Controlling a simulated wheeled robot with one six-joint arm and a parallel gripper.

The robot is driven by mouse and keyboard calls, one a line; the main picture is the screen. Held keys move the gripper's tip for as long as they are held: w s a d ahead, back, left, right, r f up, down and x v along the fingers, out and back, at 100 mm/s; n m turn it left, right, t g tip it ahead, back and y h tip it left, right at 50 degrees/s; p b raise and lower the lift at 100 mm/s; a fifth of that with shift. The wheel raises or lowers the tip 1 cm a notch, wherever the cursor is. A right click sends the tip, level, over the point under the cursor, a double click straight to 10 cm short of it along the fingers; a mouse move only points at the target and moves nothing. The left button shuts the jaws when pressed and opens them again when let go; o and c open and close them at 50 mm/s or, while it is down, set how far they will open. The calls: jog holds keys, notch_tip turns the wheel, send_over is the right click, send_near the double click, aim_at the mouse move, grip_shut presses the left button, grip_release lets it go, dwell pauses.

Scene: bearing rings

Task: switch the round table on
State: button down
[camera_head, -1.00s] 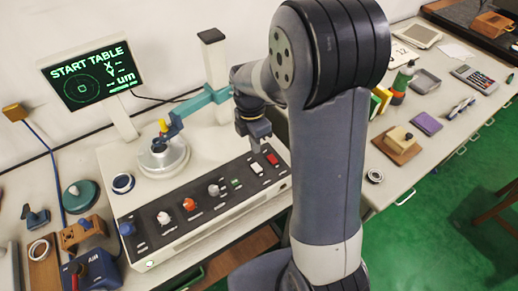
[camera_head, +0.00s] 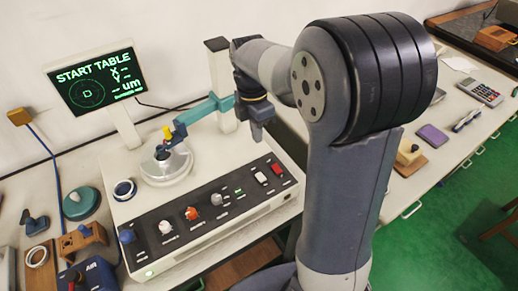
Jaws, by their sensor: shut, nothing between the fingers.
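The round table (camera_head: 166,166) is a silvery disc on the pale instrument, with a ring-shaped part on it and a teal arm with a yellow piece reaching over. The black control panel (camera_head: 178,239) runs along the instrument's front. It carries a white switch (camera_head: 261,177), a red switch (camera_head: 277,168), a small green-lit spot (camera_head: 238,191) and several knobs, one of them orange (camera_head: 192,213). The screen (camera_head: 95,78) reads "START TABLE". My gripper (camera_head: 257,139) is shut and empty, pointing down above and behind the white switch, apart from the panel.
A teal round block (camera_head: 80,203) and wooden fixtures (camera_head: 82,240) sit at the left. My arm hides part of the right bench.

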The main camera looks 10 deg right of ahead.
aim_at(263, 180)
jog(key=s+b, duration=0.1)
jog(key=b, duration=0.5)
jog(key=shift+s+d+b, duration=0.1)
jog(key=shift+d+b, duration=0.1)
jog(key=shift+b, duration=0.15)
jog(key=shift+f, duration=0.1)
jog(key=f, duration=0.4)
jog(key=s+f, duration=0.1)
jog(key=f, duration=0.8)
jog(key=shift+s+d+f, duration=0.25)
jog(key=shift+s+f, duration=0.1)
